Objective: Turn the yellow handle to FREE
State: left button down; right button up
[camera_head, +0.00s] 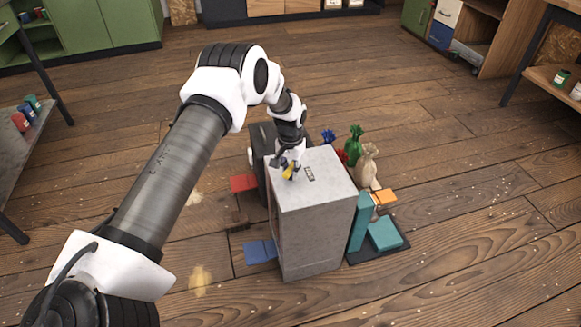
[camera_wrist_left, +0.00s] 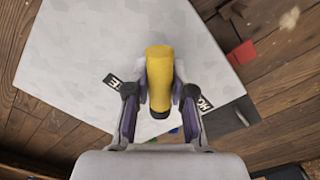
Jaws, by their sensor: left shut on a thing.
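The yellow handle (camera_wrist_left: 160,72) lies on the flat top of a grey cabinet (camera_head: 316,218). In the left wrist view it stands between the two fingers of my left gripper (camera_wrist_left: 160,104), which are shut on it. In the head view only a little of the yellow handle (camera_head: 287,173) shows beneath my left gripper (camera_head: 288,168). Two dark labels with white letters sit on the cabinet top, a left label (camera_wrist_left: 113,83) and a right label (camera_wrist_left: 203,104). Both are partly covered by the fingers, and I cannot read them fully. My right gripper is not in view.
Green, blue and tan tied sacks, the tan one (camera_head: 368,163) nearest, stand right of the cabinet. Teal blocks (camera_head: 385,234) and an orange block (camera_head: 385,196) lie beside it. Red (camera_head: 243,182) and blue (camera_head: 260,251) pieces lie on its left. The surrounding wooden floor is mostly clear.

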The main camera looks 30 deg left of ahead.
aim_at(291, 166)
pick_arm(q)
jog(key=m, duration=0.5)
jog(key=shift+m+p, duration=0.3)
jog(key=shift+p, duration=0.05)
jog(key=m, duration=0.5)
jog(key=shift+m, duration=0.3)
jog(key=c, duration=0.9)
grip_release()
notch_tip(291, 166, up, 12)
jog(key=shift+f, duration=0.1)
